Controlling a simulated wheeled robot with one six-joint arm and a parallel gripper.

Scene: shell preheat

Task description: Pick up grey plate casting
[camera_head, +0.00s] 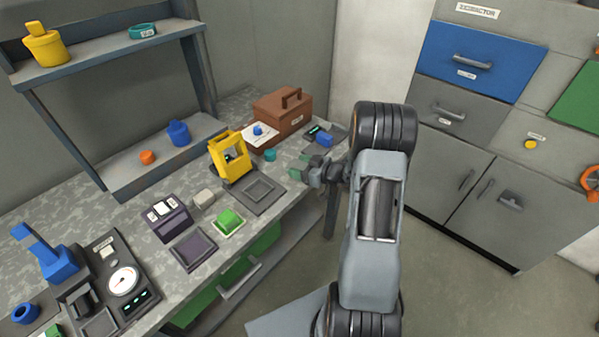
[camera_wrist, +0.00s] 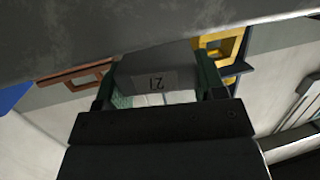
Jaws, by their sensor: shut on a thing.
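In the head view my gripper (camera_head: 309,168) is over the front right edge of the workbench (camera_head: 285,208), to the right of the yellow frame. The casting is too small and covered there to make out clearly.
The yellow frame (camera_head: 220,170) stands beside a dark square tray (camera_head: 258,194). The floor right of the bench is clear.

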